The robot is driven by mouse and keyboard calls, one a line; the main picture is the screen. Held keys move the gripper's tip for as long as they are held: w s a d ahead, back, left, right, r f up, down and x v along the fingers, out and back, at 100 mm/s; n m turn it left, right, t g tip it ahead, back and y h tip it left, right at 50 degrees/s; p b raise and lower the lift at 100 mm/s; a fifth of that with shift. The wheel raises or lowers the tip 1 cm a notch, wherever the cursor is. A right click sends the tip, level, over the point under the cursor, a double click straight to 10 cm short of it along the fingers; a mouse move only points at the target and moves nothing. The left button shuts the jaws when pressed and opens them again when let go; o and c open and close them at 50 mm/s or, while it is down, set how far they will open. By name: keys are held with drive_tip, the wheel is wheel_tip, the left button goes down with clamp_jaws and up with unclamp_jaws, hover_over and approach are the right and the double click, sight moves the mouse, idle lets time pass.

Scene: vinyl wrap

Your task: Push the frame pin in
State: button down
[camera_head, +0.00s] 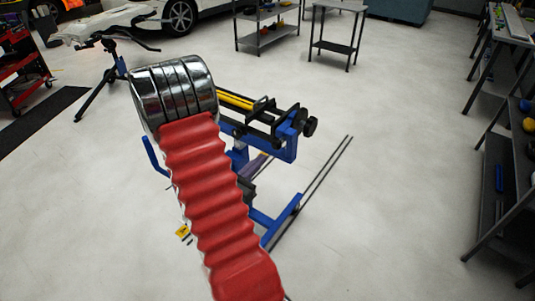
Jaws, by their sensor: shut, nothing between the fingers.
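A blue frame stand (285,210) stands on the floor in the middle. Its top holds a black clamp-like carriage (262,112) with yellow bars (235,100) running through it. A dark round knob (310,126) sticks out at the right end of the top. I cannot tell whether this knob is the frame pin, and no other pin is clear. My arm, a red ribbed sleeve with a chrome ringed end, rises in front and hides the left part of the stand. My gripper does not show.
Dark shelves (510,160) with tools line the right side. A small table (338,30) and a shelf rack (268,28) stand at the back. A tripod stand (108,70) and a red cart (20,65) are at left. Floor right of the frame is clear.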

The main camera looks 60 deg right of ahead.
sight(274, 147)
drive_tip(key=shift+s+d, duration=0.2)
drive_tip(key=shift+d, duration=1.1)
drive_tip(key=shift+s+d, duration=0.2)
drive_tip(key=shift+d, duration=1.1)
